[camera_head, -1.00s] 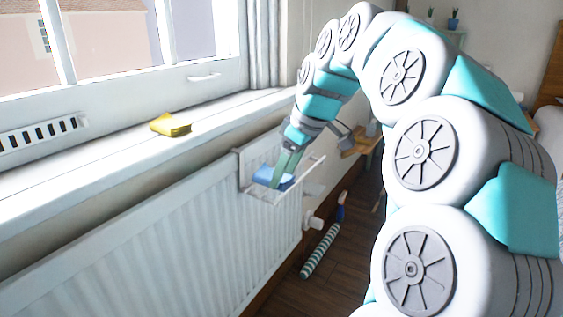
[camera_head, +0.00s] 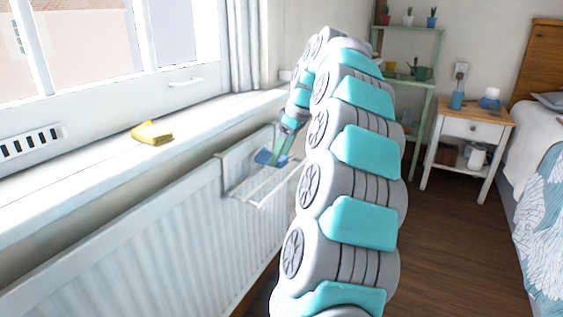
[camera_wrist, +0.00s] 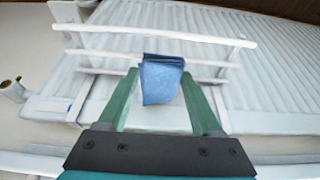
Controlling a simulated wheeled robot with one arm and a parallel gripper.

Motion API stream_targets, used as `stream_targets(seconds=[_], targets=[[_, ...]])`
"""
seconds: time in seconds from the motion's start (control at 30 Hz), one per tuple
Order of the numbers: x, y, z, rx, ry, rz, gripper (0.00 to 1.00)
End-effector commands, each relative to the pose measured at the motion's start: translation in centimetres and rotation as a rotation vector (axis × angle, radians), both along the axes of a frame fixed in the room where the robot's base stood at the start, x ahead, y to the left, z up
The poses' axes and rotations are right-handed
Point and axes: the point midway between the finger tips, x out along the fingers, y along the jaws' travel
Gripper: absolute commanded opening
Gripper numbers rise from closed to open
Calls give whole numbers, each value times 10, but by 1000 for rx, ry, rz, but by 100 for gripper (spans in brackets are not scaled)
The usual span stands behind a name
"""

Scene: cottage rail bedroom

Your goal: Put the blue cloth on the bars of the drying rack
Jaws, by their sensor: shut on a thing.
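The folded blue cloth (camera_head: 265,158) is between the green fingers of my gripper (camera_head: 279,153). The wrist view shows the same cloth (camera_wrist: 160,78) with a finger on each side, and my gripper (camera_wrist: 160,74) shut on it. The white drying rack (camera_head: 262,187) hangs on the radiator, and the cloth is at its far part in the head view. In the wrist view the cloth overlaps the rack's bars (camera_wrist: 110,53); its top edge lies below the outermost bar in the picture. I cannot tell whether the cloth touches the bars.
The white radiator (camera_head: 160,240) runs under the windowsill (camera_head: 95,152), where a yellow cloth (camera_head: 152,132) lies. A green shelf (camera_head: 425,90) with plants, a nightstand (camera_head: 469,130) and a bed (camera_head: 545,150) stand to the right. The wooden floor between is clear.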

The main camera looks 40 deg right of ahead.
Motion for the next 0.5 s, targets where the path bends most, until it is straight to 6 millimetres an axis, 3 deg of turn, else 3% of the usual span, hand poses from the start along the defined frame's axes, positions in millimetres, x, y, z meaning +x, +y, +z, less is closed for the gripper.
stream_targets(seconds=[0.27, 0.5], targets=[[5, -6, -4, 0, 0, 1, 22], [4, -5, -27, 1, 2, 1, 22]])
